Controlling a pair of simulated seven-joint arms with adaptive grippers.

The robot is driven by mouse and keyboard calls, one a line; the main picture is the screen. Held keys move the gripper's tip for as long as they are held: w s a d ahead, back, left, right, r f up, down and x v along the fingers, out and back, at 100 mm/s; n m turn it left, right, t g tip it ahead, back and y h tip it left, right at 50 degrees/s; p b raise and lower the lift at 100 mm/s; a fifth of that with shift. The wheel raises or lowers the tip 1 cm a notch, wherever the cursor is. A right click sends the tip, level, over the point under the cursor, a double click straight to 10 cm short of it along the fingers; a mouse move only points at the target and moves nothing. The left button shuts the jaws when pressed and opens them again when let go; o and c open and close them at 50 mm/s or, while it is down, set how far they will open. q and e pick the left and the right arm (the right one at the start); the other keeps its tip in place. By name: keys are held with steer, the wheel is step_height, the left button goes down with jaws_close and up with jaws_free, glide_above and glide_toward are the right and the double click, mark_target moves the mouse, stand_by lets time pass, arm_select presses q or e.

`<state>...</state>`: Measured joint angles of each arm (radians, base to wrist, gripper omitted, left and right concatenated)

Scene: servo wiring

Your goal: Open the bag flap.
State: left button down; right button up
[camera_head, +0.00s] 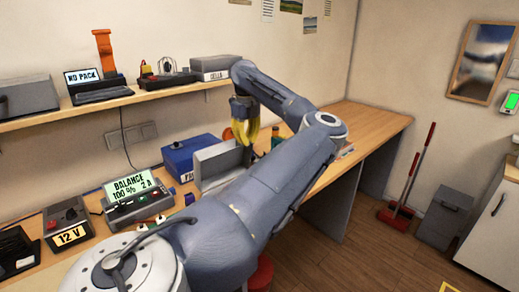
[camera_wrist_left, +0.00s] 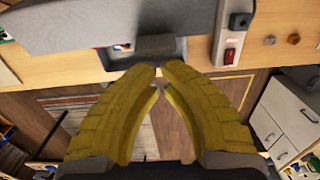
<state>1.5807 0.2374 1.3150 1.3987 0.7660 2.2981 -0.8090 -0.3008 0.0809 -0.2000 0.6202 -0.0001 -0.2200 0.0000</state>
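A large grey panel with a short dark grey tab (camera_wrist_left: 156,45) fills the top of the left wrist view; I cannot tell for sure that it is the bag and its flap. In the head view a light grey box-like thing (camera_head: 217,163) stands on the bench beside my left gripper (camera_head: 243,130), partly hidden by my arm. The gripper's yellow fingers point down there. My right gripper is not in view.
A blue box (camera_head: 190,157) stands left of the grey thing. The balance charger (camera_head: 137,200) and a 12 V supply (camera_head: 68,232) are further left. A shelf (camera_head: 120,103) with a laptop and a cells box runs above. The bench's far right end is clear.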

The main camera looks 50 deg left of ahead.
arm_select(q)
steer(key=a, duration=0.2)
steer(key=a+r, duration=0.1)
steer(key=a, duration=0.4)
steer(key=shift+s+a+r, duration=0.2)
steer(key=shift+s+a, duration=0.15)
steer(key=shift+s, duration=0.05)
steer(key=shift+s+a, duration=0.1)
steer(key=shift+a, duration=0.85)
